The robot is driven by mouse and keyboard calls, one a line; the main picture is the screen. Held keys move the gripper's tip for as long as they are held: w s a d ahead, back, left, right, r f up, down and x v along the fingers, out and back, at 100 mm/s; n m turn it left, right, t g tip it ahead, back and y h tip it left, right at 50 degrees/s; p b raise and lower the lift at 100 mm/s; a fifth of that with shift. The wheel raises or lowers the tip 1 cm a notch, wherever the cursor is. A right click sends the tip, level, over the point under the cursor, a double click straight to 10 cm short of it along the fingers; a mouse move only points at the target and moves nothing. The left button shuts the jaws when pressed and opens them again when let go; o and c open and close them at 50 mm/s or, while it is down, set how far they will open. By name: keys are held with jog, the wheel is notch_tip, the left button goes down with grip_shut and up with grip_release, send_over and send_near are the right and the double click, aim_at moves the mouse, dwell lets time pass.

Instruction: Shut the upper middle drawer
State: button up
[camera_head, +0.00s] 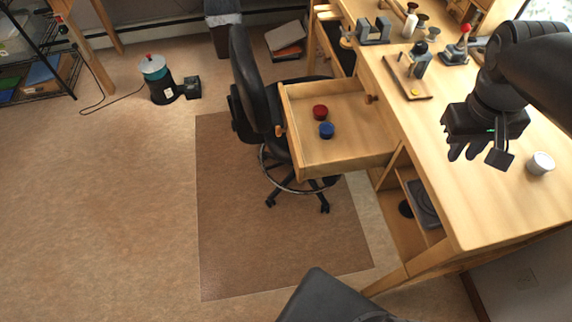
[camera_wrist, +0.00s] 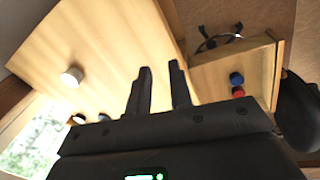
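The wooden drawer (camera_head: 352,132) is pulled well out of the workbench toward the left in the head view, over the chair side. A red round item (camera_head: 320,112) and a blue round item (camera_head: 326,130) lie in it. The drawer (camera_wrist: 208,78) also shows at the right of the wrist view, with the blue item (camera_wrist: 236,78) and the red item (camera_wrist: 238,92). My gripper (camera_head: 466,152) is above the bench top, to the right of the drawer and apart from it. Its two fingers (camera_wrist: 161,66) stand apart with nothing between them.
A black chair (camera_head: 255,90) stands close against the drawer's front. The bench top (camera_head: 440,190) holds a white cup (camera_head: 540,163) near my gripper and a tray (camera_head: 407,76) with tools farther back. Open shelves (camera_head: 420,205) sit below. The floor at left is mostly clear.

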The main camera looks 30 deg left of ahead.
jog(key=w+a+f+n, duration=0.1)
jog(key=a, duration=0.1)
jog(key=w+a+f+n+h, duration=0.1)
jog(key=a, duration=0.1)
jog(key=w+a+f+n+g+h, duration=0.1)
jog(key=a, duration=0.1)
jog(key=shift+w+a, duration=0.15)
jog(key=shift+a, duration=0.15)
grip_shut()
jog(key=n+t+h, duration=0.7)
jog(key=n+h, duration=0.2)
jog(key=n, duration=0.4)
send_near(296, 166)
jog(key=w+d+r, duration=0.2)
jog(key=w+r, duration=0.1)
jog(key=r, duration=0.2)
jog(key=s+a+f+n+t, duration=0.4)
jog(key=s+a+f+t, duration=0.15)
jog(key=s+f, duration=0.35)
jog(key=x, duration=0.8)
jog(key=r+x, duration=0.1)
jog(key=x, duration=0.3)
jog(key=shift+d, duration=0.5)
